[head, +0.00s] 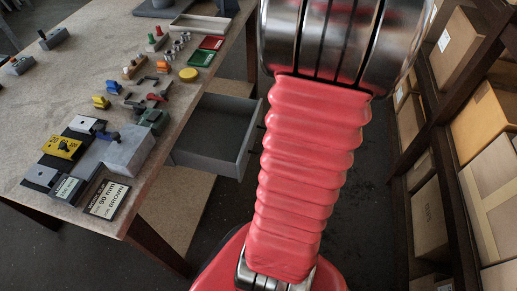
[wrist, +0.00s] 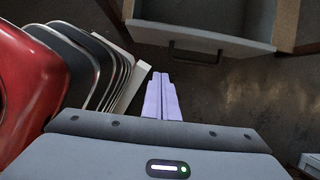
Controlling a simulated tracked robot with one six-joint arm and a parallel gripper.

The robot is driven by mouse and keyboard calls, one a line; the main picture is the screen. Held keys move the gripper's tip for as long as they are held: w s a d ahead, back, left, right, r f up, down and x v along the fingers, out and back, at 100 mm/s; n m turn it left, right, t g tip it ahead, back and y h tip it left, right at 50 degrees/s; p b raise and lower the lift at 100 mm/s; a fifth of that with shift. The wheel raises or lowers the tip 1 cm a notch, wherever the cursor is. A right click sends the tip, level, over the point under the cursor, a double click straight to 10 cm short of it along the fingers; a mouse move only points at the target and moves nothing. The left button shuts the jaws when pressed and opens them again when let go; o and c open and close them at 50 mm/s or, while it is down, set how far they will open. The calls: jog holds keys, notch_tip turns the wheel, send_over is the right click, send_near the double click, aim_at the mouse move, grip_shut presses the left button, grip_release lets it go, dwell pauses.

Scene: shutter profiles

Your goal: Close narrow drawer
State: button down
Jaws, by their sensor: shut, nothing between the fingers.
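The drawer (head: 243,150) is a grey box pulled out from under the right side of the workbench in the head view. It stands open and its inside looks empty. In the wrist view its pale front panel (wrist: 190,36) crosses the top, with a dark bar handle (wrist: 222,46) on it. My gripper (wrist: 160,76) shows two lavender fingers that are together and empty. The fingertips point toward the drawer front and appear apart from it, just below the panel's left half. My gripper is out of the head view, where my red arm sleeve fills the middle.
The workbench (head: 98,30) holds blocks, a yellow disc (head: 188,74), green and red trays and labelled fixtures. A rack of cardboard boxes (head: 430,215) stands on the right. Dark floor (head: 370,150) lies between bench and rack. Grey curved plates (wrist: 95,70) stand left of my fingers.

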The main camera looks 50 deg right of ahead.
jog(key=w+a+f, duration=0.3)
jog(key=w+f, duration=0.4)
jog(key=f, duration=0.2)
dwell(0.6)
jog(key=shift+w+f, duration=0.1)
dwell(0.3)
